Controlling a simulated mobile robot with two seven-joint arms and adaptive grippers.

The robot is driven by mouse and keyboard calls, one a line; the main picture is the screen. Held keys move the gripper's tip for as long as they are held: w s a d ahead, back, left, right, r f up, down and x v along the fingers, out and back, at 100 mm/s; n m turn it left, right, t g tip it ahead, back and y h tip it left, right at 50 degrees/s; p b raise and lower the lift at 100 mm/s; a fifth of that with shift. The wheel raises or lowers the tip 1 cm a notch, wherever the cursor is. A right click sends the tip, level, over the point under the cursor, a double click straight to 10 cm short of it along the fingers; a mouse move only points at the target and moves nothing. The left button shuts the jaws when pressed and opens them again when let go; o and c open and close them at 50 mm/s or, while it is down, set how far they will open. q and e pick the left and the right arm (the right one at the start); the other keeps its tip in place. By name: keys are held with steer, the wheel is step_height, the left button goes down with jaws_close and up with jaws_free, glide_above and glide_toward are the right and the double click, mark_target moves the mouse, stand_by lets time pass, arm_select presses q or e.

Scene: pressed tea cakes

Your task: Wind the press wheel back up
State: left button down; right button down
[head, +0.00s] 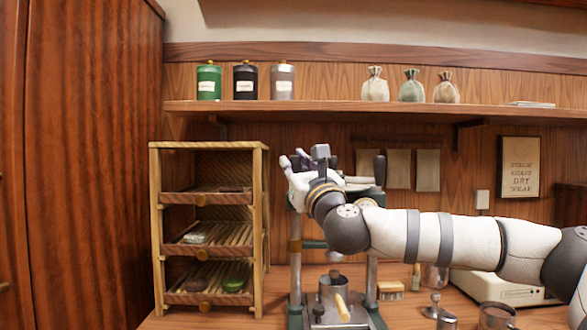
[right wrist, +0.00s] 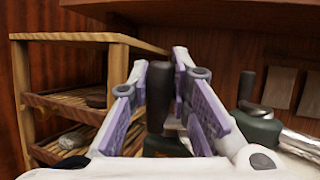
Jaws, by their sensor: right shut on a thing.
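The press stands on the counter, with two metal posts (head: 371,275) and a green crossbar (head: 315,244). My right gripper (head: 294,164) is at the top of the press, and its hand and arm hide most of the wheel. One dark upright knob (head: 379,169) shows to the right of the hand. In the right wrist view, the purple-padded fingers are shut on another dark upright wheel handle (right wrist: 158,98). My left gripper is not in view.
A wooden rack (head: 258,230) with drawers of tea cakes stands close to the left. A metal cup (head: 334,284) stands between the posts. A brush (head: 390,291), small metal items and a pale box (head: 500,288) stand to the right. A shelf (head: 330,108) with tins and pouches runs above.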

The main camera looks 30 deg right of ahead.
steer(key=shift+s, duration=0.55)
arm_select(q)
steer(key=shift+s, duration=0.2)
arm_select(e)
steer(key=c, duration=1.5)
jaws_free()
steer(key=shift+w, duration=0.25)
steer(key=shift+o, duration=0.2)
steer(key=v, duration=1.2)
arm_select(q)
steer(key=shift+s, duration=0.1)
